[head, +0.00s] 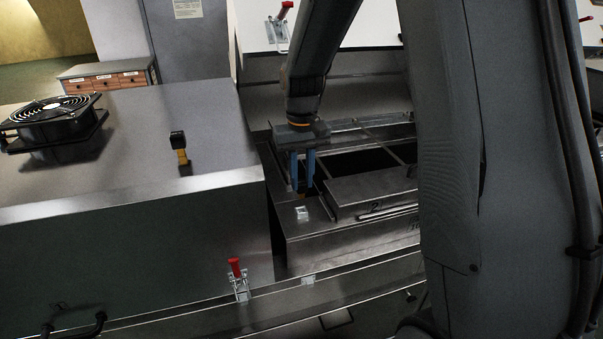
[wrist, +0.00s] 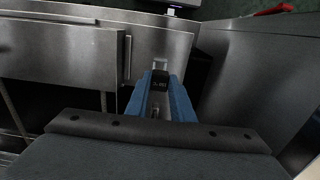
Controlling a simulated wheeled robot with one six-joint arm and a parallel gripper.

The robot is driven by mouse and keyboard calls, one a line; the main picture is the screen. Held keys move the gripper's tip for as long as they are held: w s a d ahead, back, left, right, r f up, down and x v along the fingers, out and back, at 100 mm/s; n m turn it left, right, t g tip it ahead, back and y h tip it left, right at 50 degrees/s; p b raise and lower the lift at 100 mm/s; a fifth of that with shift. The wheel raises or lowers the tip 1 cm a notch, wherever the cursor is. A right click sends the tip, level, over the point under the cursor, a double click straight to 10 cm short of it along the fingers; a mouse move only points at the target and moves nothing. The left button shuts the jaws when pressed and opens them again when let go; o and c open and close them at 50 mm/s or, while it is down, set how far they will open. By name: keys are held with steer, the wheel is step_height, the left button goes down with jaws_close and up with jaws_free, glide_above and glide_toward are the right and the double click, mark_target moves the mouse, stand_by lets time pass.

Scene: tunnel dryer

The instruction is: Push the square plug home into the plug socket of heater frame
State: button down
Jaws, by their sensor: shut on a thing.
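My gripper (head: 302,172) points down over the left end of the heater frame (head: 300,250), its two blue fingers close together. In the wrist view my gripper (wrist: 160,92) is shut on a small black block with pale lettering, which I take to be the square plug (wrist: 159,82). A small white block, apparently the plug socket (head: 302,213), sits on the frame's corner, and it also shows just beyond the plug in the wrist view (wrist: 160,64). The plug appears close to the socket; I cannot tell whether they touch. The fingers hide the plug's sides.
A black and yellow piece (head: 179,146) stands on the metal cabinet top at left, with a black fan (head: 54,117) farther left. A red-handled clamp (head: 237,278) is on the front rail. A raised flat plate (head: 372,190) lies right of the socket.

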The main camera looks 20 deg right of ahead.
mark_target(302, 192)
steer(key=shift+f+b, duration=0.65)
steer(key=shift+f, duration=1.1)
steer(key=shift+p, duration=0.7)
stand_by(0.4)
steer(key=shift+f+b, duration=0.5)
steer(key=shift+f, duration=0.95)
steer(key=c, duration=1.5)
jaws_free()
steer(key=shift+o, duration=0.2)
steer(key=shift+r+b, duration=1.1)
steer(key=shift+r, duration=2.85)
